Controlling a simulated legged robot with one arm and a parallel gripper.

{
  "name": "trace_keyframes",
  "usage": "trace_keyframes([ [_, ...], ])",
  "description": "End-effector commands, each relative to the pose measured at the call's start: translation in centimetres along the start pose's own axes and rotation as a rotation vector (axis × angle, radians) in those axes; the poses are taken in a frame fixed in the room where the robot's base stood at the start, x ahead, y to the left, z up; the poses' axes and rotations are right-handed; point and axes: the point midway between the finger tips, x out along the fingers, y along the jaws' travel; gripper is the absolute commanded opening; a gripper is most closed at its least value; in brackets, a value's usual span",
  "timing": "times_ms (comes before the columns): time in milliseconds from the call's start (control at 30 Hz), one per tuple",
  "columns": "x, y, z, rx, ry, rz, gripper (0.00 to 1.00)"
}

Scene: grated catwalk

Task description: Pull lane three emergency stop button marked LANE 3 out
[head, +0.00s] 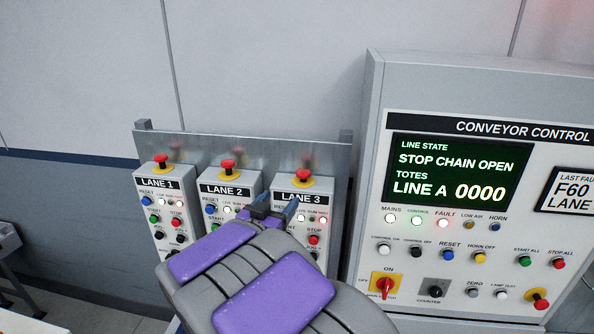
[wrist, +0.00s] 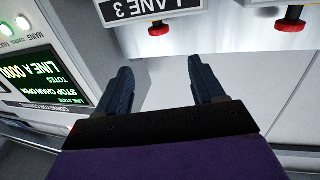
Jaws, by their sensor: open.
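The LANE 3 emergency stop is a red mushroom button (head: 304,175) on a yellow collar, on top of the grey LANE 3 box (head: 318,212). In the wrist view, which is upside down, the red button (wrist: 157,29) sits at the top middle beside its LANE 3 label (wrist: 150,8). My gripper (head: 275,206) is in front of the LANE 2 and LANE 3 boxes and hides part of their fronts. In the wrist view its two dark fingers (wrist: 162,82) are spread with nothing between them. The button lies beyond the fingertips, apart from them.
The LANE 2 button (head: 228,167) and LANE 1 button (head: 161,161) stand to the left on similar boxes. A large conveyor control cabinet (head: 375,130) stands close on the right, its screen reading STOP CHAIN OPEN. A metal backplate (head: 250,148) stands behind the boxes.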

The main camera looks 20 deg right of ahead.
Motion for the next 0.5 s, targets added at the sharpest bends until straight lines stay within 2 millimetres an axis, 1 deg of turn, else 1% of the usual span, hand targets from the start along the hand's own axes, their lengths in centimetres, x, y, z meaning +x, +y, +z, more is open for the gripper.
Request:
trace_keyframes([
  [33,0.8,0.1,0.0,-0.001,0.001,0.004,0.68],
  [267,4.2,-0.1,0.2,-0.005,-0.002,0.003,0.68],
  [400,6.5,-0.1,0.0,-0.002,0.002,0.003,0.68],
  [500,8.2,-0.1,0.2,-0.004,-0.003,0.002,0.68],
])
